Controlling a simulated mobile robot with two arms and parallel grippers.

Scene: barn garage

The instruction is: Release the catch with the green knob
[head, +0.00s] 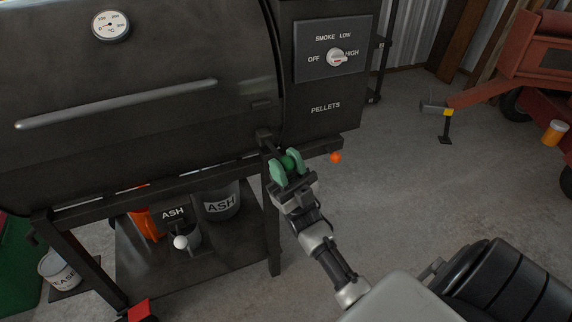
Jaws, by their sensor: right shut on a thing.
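The catch with the green knob (289,162) is at the lower right of the black smoker's barrel, below the join with the pellet box. My right gripper (288,165) is shut on the green knob, with its green fingers on either side of it. The fingers hide part of the knob. The dark lever of the catch (265,140) shows just above and left of the fingers. My left gripper is not in view.
An orange knob (336,157) sits close to the right of my gripper. The smoker's dial (337,57) is above. Two ash buckets, one (221,203) larger, stand on the lower shelf. A red trailer (530,65) stands at the right; concrete floor (410,190) between is clear.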

